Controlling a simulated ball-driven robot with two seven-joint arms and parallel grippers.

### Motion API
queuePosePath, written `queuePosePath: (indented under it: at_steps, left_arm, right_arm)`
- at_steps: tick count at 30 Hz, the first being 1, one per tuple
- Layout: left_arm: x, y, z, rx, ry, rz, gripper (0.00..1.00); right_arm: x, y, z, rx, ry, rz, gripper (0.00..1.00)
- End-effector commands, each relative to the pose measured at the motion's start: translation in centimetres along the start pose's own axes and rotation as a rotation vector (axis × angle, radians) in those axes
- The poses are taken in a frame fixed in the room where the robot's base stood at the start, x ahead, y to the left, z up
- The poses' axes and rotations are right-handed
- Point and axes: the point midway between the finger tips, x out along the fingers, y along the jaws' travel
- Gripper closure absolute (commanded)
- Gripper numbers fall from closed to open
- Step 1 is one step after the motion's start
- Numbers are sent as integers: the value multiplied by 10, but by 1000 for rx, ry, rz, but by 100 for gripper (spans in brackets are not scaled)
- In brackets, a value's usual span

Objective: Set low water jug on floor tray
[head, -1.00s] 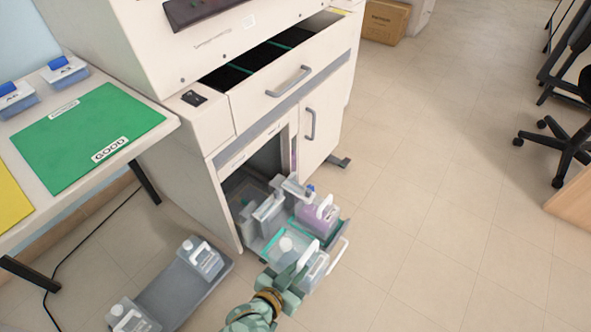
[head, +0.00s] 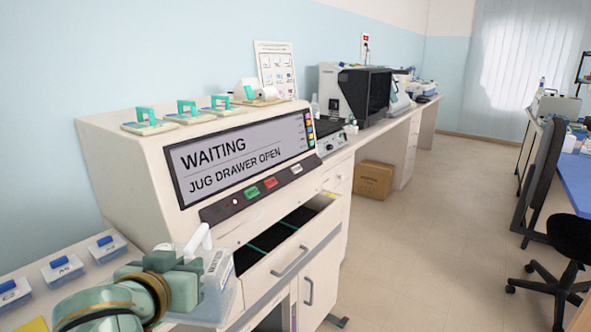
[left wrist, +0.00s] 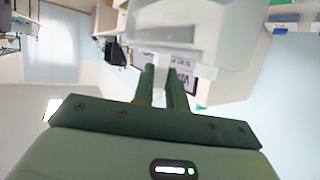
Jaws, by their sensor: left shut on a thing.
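My left gripper (head: 192,270) is raised at the lower left of the head view, shut on a translucent whitish jug (head: 216,290) with a white handle and a label. The jug is held in front of the staining machine, roughly upright. In the left wrist view, the two dark green fingers (left wrist: 164,85) reach to the jug (left wrist: 205,30), whose pale body fills the top middle. Their exact grip on it is partly hidden. My right gripper is not in view.
The staining machine (head: 130,165) has a screen (head: 240,155) reading "WAITING, JUG DRAWER OPEN". Its upper drawer (head: 290,262) is pulled out. Blue-lidded boxes (head: 62,268) stand on the table at left. A black stool (head: 565,250) is at right; the floor (head: 440,230) between is clear.

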Motion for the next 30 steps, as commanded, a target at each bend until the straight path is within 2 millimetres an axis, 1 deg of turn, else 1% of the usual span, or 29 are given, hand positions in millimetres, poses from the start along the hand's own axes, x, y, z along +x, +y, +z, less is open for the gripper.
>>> queuePosePath:
  at_steps: [1,4,7,11,25,28,30]
  left_arm:
    - [-17,-7,-17,-10,10,-23,100]
    - [-35,-18,-27,-26,4,-59,100]
    - [-42,-23,-30,-35,-1,-77,100]
    - [-44,-26,-31,-28,-2,-87,100]
    - [-43,-25,-30,-33,-7,-85,100]
    - [-45,-24,-26,-32,-9,-85,100]
    - [-48,-24,-21,-30,-10,-86,100]
  right_arm:
    - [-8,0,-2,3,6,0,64]
    - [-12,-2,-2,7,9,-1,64]
    - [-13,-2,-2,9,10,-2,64]
    - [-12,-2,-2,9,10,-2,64]
    - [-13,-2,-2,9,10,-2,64]
    - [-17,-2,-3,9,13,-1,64]
    - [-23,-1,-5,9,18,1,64]
